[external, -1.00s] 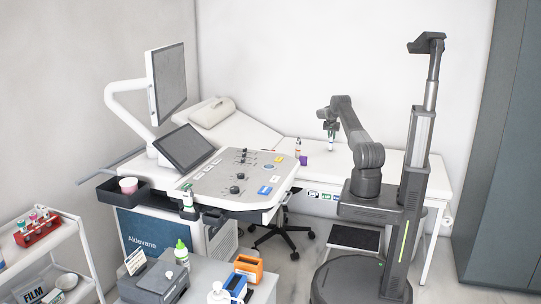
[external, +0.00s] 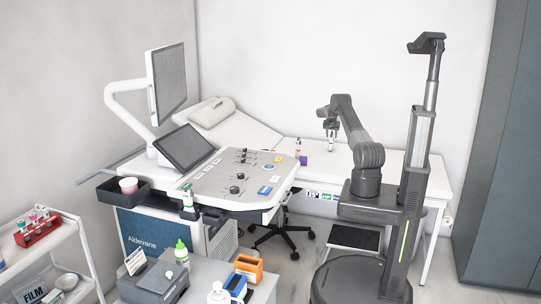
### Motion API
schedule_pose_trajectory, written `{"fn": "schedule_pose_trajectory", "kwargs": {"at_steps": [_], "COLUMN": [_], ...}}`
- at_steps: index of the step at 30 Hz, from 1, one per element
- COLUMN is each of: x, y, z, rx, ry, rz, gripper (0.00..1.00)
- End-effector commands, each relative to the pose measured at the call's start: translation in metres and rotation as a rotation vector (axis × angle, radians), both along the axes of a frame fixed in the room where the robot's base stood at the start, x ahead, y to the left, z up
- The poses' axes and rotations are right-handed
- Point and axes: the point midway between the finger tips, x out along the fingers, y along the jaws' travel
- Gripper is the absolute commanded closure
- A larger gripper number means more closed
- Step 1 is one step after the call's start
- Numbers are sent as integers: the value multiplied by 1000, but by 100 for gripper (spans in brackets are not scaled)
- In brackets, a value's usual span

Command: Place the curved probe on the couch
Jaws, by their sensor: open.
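The couch (external: 405,171) is the long white bed along the back wall, with its head section raised at the left. My gripper (external: 330,136) is over the couch's middle, pointing down, with its fingers open. A small pale thing (external: 331,145), likely the curved probe, shows at and just below the fingertips. It is too small to make out its shape, or whether it rests on the couch or touches a finger.
A small bottle (external: 298,147) and a purple block (external: 303,160) are on the couch left of my gripper. The ultrasound console (external: 235,180) stands in front of the couch's left part. The couch top to the right is mostly clear.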

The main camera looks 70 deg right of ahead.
Motion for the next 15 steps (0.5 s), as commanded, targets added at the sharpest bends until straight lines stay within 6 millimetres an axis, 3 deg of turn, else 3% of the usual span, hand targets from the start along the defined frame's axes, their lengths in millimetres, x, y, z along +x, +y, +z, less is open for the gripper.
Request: {"fn": "schedule_pose_trajectory", "kwargs": {"at_steps": [15], "x": [1], "y": [35], "z": [85], "rx": [-2], "ry": [-1], "rz": [0], "gripper": [56]}}
